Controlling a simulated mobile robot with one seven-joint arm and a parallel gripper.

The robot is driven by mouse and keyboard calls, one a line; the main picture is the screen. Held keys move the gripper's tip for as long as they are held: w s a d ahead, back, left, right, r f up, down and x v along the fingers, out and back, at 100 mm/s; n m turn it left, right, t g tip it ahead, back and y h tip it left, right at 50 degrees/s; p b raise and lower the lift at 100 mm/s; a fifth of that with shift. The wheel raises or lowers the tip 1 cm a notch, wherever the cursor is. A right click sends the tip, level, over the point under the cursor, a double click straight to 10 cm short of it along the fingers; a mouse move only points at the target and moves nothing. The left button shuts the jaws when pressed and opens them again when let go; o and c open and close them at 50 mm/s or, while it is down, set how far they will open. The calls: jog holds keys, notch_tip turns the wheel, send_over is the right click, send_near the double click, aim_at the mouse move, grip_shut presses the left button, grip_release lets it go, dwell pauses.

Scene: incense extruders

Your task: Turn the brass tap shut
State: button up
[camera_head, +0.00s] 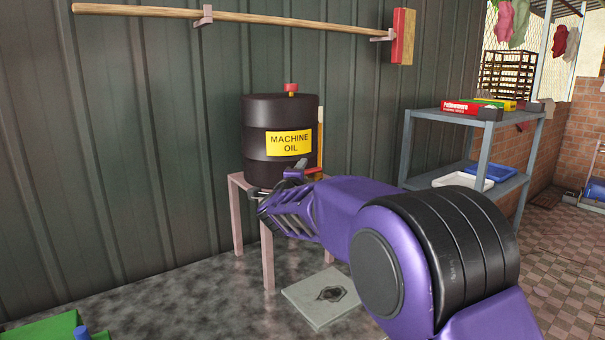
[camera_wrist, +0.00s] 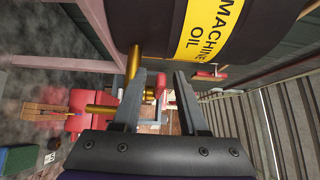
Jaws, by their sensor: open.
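The black oil drum (camera_head: 262,115) with a yellow "MACHINE OIL" label stands on a pinkish four-legged stand (camera_head: 238,215). In the wrist view the drum (camera_wrist: 260,35) fills the top. A small red piece, perhaps the tap's handle (camera_wrist: 161,84), shows between the fingers. My gripper (camera_wrist: 160,76) is open, its fingers apart below the drum. In the head view my gripper (camera_head: 292,172) is at the drum's lower front and hides the tap.
A grey slab with a dark drain (camera_head: 332,294) lies on the floor below. A grey shelf (camera_head: 470,118) with boxes and trays stands at the right. A long wooden pole (camera_head: 290,20) hangs on the corrugated wall. A green object (camera_head: 45,329) is at the lower left.

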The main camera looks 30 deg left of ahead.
jog(key=b+v, duration=0.2)
jog(key=v, duration=1.5)
jog(key=shift+s, duration=0.2)
jog(key=shift+w+d, duration=0.1)
